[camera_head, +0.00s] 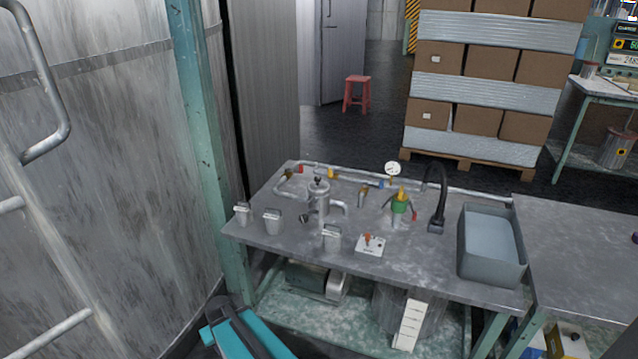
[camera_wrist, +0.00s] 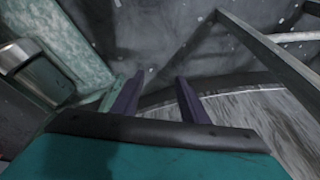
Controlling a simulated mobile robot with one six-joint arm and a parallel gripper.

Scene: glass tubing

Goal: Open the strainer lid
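A metal pot-like body with a side pipe (camera_head: 318,202) stands upright on the left half of the metal table and looks like the strainer. Its lid (camera_head: 319,185) with a dark knob sits on top and appears shut. The strainer does not show clearly in the wrist view. My gripper (camera_wrist: 161,80) has its two dark fingers apart with nothing between them. It is low, beside the ladder-like frame and wall, away from the strainer. My teal arm shows at the bottom left of the head view.
The metal table (camera_head: 290,242) also carries several small metal containers, a switch box (camera_head: 370,245), a green valve part (camera_head: 400,206), a black curved spout (camera_head: 438,205) and a grey basin (camera_head: 491,262). A green post (camera_head: 196,120) rises left of the table.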

